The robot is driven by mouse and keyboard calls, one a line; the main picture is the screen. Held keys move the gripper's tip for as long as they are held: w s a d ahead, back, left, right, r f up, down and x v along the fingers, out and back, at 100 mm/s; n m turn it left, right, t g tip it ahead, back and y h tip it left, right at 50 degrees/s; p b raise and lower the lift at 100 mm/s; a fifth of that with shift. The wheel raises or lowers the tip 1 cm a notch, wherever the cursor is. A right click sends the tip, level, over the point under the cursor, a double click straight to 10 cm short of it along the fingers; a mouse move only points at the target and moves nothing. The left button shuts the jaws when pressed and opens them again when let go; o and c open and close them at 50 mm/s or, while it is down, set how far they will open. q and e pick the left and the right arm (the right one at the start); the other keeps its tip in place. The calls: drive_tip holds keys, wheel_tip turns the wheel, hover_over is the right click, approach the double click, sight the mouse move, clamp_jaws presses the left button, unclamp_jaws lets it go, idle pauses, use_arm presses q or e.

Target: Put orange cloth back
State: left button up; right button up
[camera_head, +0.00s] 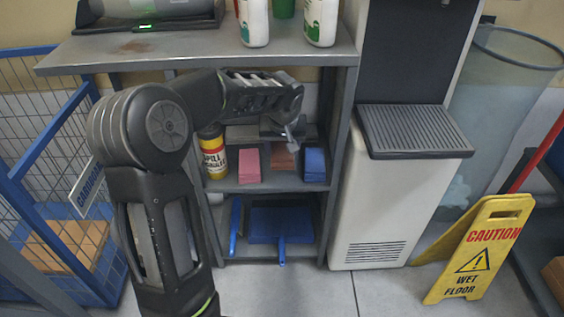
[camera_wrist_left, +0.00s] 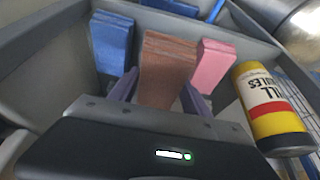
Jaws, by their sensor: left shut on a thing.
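The orange cloth (camera_head: 284,161), a folded brownish-orange stack, is on the middle shelf between a pink cloth stack (camera_head: 249,165) and a blue cloth stack (camera_head: 314,163). My left gripper (camera_head: 291,141) reaches in from above. In the left wrist view, the fingers of my left gripper (camera_wrist_left: 160,95) are on both sides of the orange cloth (camera_wrist_left: 168,65) and shut on it. The blue stack (camera_wrist_left: 111,43) and pink stack (camera_wrist_left: 212,66) stand beside it, apart from the fingers. The cloth's lower part is hidden in the wrist view. My right gripper is out of view.
A yellow spill-granules can (camera_head: 213,152) stands left of the pink stack. The rack's top shelf (camera_head: 190,45) overhangs the middle one. A blue dustpan (camera_head: 280,224) is on the bottom shelf. A white dispenser (camera_head: 385,200) stands at the rack's right, beside a yellow wet-floor sign (camera_head: 480,248).

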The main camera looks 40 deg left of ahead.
use_arm(q)
drive_tip(key=shift+w+a+f, duration=0.1)
drive_tip(key=shift+w+a, duration=0.45)
drive_tip(key=shift+w, duration=0.15)
drive_tip(key=shift+f+b, duration=0.45)
drive_tip(key=shift+f, duration=0.45)
wheel_tip(320, 180, down, 5)
drive_tip(key=shift+s+r+b, duration=0.1)
drive_tip(key=shift+b, duration=1.15)
drive_tip(key=shift+f, duration=0.2)
drive_tip(key=shift+w+r, duration=0.1)
drive_tip(key=shift+w, duration=0.1)
